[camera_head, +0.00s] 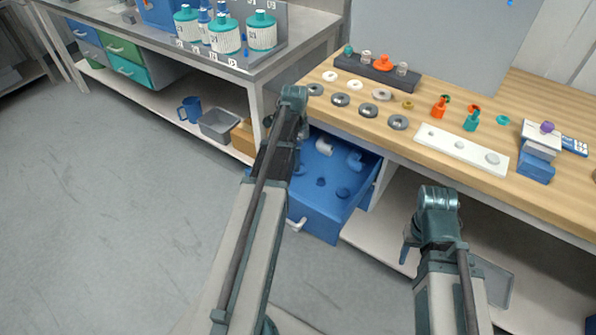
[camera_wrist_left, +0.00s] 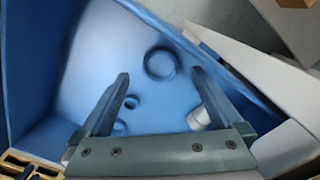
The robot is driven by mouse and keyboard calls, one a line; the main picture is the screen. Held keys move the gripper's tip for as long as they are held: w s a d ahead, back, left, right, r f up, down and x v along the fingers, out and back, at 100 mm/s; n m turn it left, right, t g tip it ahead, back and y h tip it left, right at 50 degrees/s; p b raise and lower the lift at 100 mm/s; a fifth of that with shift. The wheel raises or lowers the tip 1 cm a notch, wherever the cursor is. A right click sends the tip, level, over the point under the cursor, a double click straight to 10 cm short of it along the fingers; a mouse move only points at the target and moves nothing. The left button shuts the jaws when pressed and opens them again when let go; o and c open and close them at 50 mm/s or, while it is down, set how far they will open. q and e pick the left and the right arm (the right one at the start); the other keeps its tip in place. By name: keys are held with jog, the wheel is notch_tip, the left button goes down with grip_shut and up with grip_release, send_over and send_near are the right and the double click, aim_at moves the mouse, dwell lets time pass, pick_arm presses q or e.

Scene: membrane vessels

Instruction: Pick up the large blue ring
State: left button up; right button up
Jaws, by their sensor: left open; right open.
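The large blue ring (camera_wrist_left: 160,63) lies flat on the floor of the open blue drawer (camera_head: 318,222). Nothing is between the fingers, and I cannot tell the height gap.
A white elbow fitting (camera_head: 324,146) and a blue fitting (camera_head: 355,160) lie farther back in the drawer. The drawer walls surround them. The wooden worktop (camera_head: 340,113) with several rings and fittings stands above the drawer.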

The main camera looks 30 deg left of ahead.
pick_arm(q)
notch_tip(320, 180, down, 5)
jog(key=b, duration=0.4)
jog(key=shift+d+r, duration=0.1)
jog(key=shift+r, duration=0.15)
jog(key=c, duration=1.3)
